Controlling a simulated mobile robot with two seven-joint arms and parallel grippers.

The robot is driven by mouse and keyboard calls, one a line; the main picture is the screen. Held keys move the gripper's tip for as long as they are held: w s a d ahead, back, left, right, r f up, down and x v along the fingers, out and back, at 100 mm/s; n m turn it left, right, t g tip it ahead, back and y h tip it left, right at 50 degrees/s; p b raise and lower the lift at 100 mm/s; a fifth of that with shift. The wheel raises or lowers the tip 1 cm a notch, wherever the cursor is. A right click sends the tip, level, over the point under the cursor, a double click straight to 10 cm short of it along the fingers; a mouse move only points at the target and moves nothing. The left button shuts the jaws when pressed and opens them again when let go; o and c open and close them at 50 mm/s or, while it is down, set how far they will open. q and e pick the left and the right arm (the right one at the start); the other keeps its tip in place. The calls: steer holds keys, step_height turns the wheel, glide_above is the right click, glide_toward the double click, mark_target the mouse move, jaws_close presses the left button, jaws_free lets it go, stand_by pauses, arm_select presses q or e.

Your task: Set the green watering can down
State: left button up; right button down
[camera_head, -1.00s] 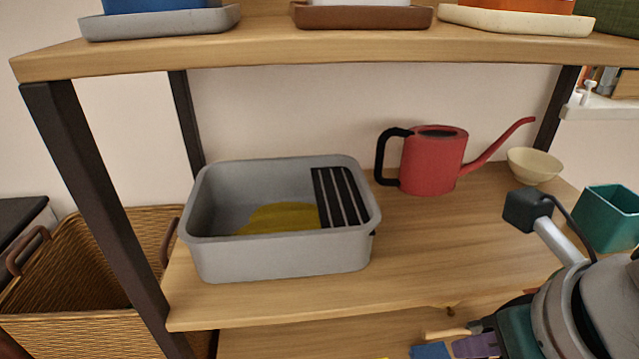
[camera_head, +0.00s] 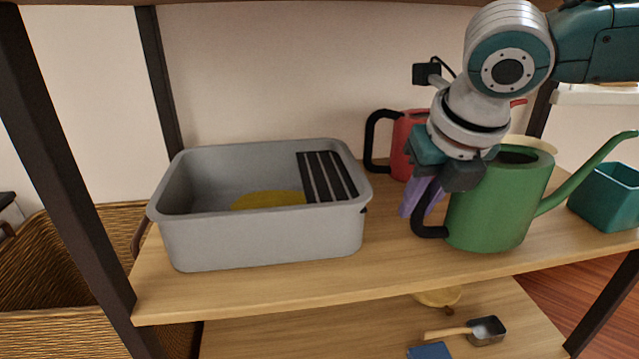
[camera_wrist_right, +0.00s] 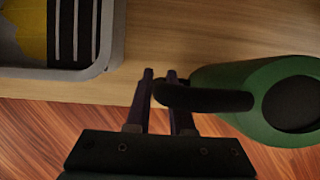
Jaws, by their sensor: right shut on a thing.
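The green watering can (camera_head: 492,212) is upright at the right part of the middle shelf (camera_head: 290,285), its spout pointing right. Its base is at or just above the board; I cannot tell if it touches. My right gripper (camera_head: 420,205) comes down from above, its purple fingers shut on the can's black handle (camera_head: 432,230). In the right wrist view the fingers (camera_wrist_right: 160,78) are at the handle (camera_wrist_right: 205,98), and the green body (camera_wrist_right: 235,75) is to the right. My left gripper is not in view.
A grey basin (camera_head: 265,240) with a yellow thing inside stands left. A red watering can (camera_head: 402,150) is behind my gripper, partly hidden. A teal pot (camera_head: 608,198) and a partly hidden cream bowl (camera_head: 540,143) are at the right. Bare board lies between basin and green can.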

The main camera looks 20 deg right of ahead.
steer(key=shift+w+d+f+b, duration=0.15)
steer(key=shift+w+f+b, duration=0.35)
steer(key=shift+f+b, duration=0.2)
steer(key=shift+s, duration=0.2)
steer(key=c, duration=0.8)
jaws_free()
steer(key=shift+f, duration=0.15)
